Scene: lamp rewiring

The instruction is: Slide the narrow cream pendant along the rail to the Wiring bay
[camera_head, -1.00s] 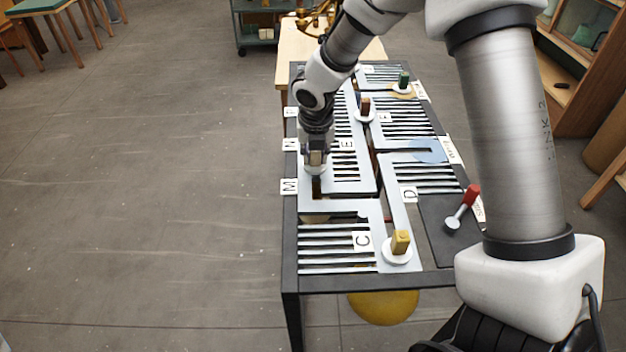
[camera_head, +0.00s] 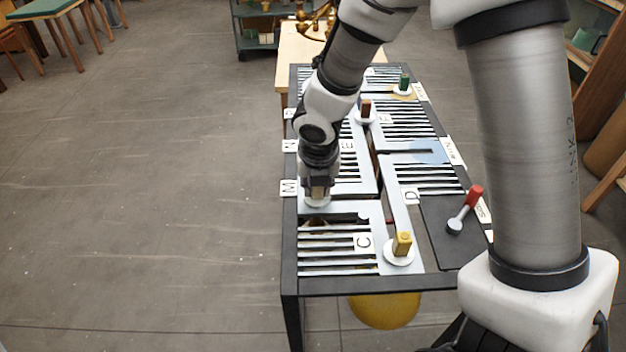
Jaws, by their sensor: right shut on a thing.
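My right gripper (camera_head: 318,190) points down at the left side of the slotted rail table (camera_head: 290,262). It is shut on a handle, mostly hidden by its fingers, that stands on a white disc (camera_head: 316,203) near label M. The pendant below is hidden by the top, so its cream colour and narrow shape cannot be confirmed. The bay with a blue round patch (camera_head: 428,152) lies at the right edge, beside a label (camera_head: 453,151) that seems to read Wiring. My left gripper is not in view.
A yellow handle (camera_head: 402,244) stands near label C, above a yellow shade (camera_head: 385,310) under the table. A brown handle (camera_head: 366,108) and a green handle (camera_head: 404,80) stand farther back. A red-tipped lever (camera_head: 467,207) sits on a dark panel at right.

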